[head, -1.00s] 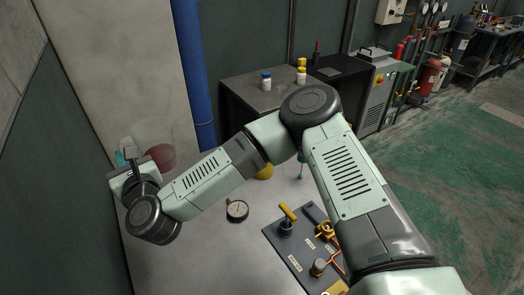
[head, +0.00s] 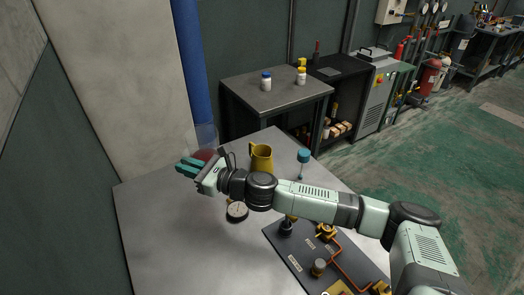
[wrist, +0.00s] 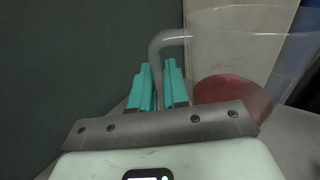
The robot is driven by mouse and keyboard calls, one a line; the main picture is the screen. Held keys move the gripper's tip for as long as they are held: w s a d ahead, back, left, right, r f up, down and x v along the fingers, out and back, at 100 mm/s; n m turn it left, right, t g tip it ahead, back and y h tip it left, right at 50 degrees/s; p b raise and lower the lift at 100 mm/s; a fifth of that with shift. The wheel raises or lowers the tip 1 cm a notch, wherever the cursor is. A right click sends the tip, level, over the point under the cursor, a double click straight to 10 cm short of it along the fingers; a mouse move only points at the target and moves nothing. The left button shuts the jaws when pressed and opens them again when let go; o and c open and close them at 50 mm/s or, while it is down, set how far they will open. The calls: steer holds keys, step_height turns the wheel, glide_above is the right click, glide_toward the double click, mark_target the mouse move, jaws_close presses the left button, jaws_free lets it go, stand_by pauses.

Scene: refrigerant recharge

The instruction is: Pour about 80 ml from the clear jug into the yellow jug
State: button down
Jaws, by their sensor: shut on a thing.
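The clear jug (head: 207,135) is see-through and holds red liquid in its lower part. It is partly hidden behind my gripper (head: 188,166) in the head view. In the wrist view, the teal fingers of my gripper (wrist: 158,80) are shut on the handle of the clear jug (wrist: 245,50), whose body is to the right. The jug looks about upright; whether its base touches the table cannot be told. The yellow jug (head: 261,158) stands upright on the table, just right of the clear jug and behind my wrist.
A round gauge (head: 237,211) lies on the grey table (head: 165,240) in front of my wrist. A teal-topped item (head: 303,160) stands right of the yellow jug. A dark board with fittings (head: 300,258) lies front right. The table's left front is clear.

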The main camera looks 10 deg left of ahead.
steer(key=d+r+n+g, duration=0.3)
steer(key=d+r+g, duration=0.15)
steer(key=d, duration=0.55)
steer(key=d+r+n+g, duration=0.2)
steer(key=d+r+g, duration=0.25)
steer(key=d, duration=0.45)
step_height(320, 180, down, 10)
steer(key=shift+s+f+t, duration=0.15)
steer(key=shift+f+t, duration=0.05)
steer(key=shift+t, duration=0.2)
steer(key=shift+d, duration=0.2)
steer(key=w+a+r+m+t+p, duration=0.1)
steer(key=w+r+m, duration=0.1)
steer(key=w+m, duration=0.5)
steer(key=shift+w+a+m, duration=0.3)
steer(key=shift+w+m, duration=0.05)
steer(key=shift+m, duration=1.85)
steer(key=shift+r, duration=0.1)
